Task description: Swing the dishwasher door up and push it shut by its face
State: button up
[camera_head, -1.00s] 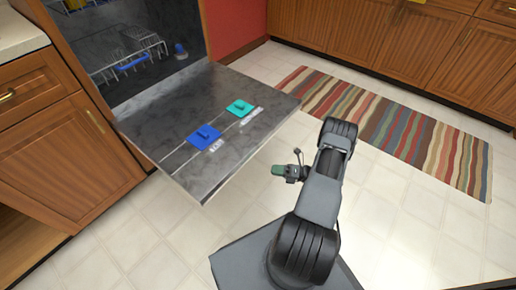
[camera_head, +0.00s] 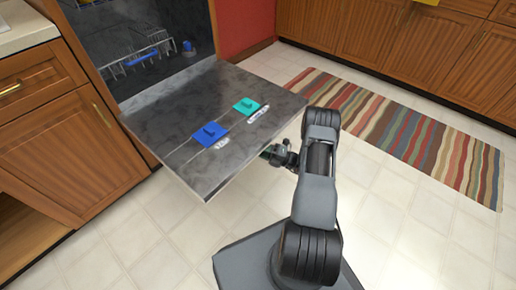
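The dishwasher door (camera_head: 170,145) is folded down, lying roughly level, with its inner side up. A blue square piece (camera_head: 210,133) and a teal square piece (camera_head: 250,106) show on that inner side. The dishwasher's dark interior (camera_head: 125,40) stands open behind it, with a wire rack (camera_head: 140,58) inside. My gripper (camera_head: 268,152) is at the door's right outer edge, low beside it. Its tip is partly hidden behind the door's edge, so I cannot tell whether it touches the door or whether the fingers are open.
Wooden cabinets (camera_head: 70,150) with a pale countertop (camera_head: 22,32) stand left of the dishwasher. More wooden cabinets (camera_head: 400,50) line the back right. A striped rug (camera_head: 400,135) lies on the tiled floor (camera_head: 400,225).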

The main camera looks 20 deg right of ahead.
jog(key=shift+b+x, duration=0.3)
jog(key=shift+x, duration=1.45)
grip_shut()
